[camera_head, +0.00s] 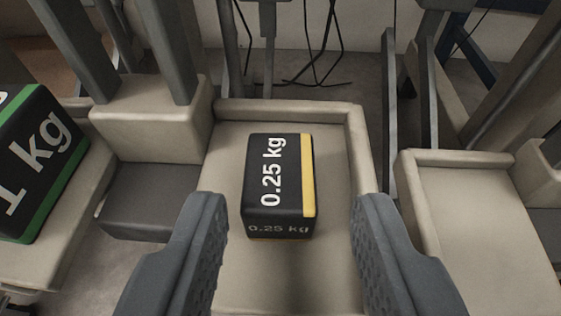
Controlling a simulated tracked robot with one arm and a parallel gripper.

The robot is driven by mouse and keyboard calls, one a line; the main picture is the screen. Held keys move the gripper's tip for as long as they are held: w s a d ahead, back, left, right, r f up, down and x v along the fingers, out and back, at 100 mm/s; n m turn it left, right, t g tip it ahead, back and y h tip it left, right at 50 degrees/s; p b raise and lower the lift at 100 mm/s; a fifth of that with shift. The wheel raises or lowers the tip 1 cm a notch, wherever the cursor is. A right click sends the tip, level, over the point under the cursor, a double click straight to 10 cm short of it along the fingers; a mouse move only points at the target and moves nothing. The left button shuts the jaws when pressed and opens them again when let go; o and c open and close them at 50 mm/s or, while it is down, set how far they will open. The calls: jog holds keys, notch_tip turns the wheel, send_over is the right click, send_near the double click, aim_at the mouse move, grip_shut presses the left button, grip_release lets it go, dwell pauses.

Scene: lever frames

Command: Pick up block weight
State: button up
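A black block weight (278,178) with a yellow stripe and the label "0.25 kg" sits on a beige tray (235,270) with a raised rim, in the middle of the view. My gripper (288,215) is open and empty. Its two dark grey fingers stand on either side of the block's near end, with clear gaps to the block. I cannot tell from this view how far above the tray the fingertips are.
A larger black and green "1 kg" block (38,165) rests on a beige surface at the left. An empty beige tray (480,225) stands at the right. Grey posts (170,45) rise behind the left side, and dark cables (318,65) hang at the back.

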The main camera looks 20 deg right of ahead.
aim_at(281, 189)
jog(key=b+x, duration=0.1)
jog(key=x, duration=0.4)
jog(key=shift+a+f+b, duration=0.1)
jog(key=shift+a+b, duration=0.05)
jog(key=shift+b, duration=0.2)
jog(key=shift+c, duration=0.4)
grip_shut()
jog(key=shift+s, duration=0.1)
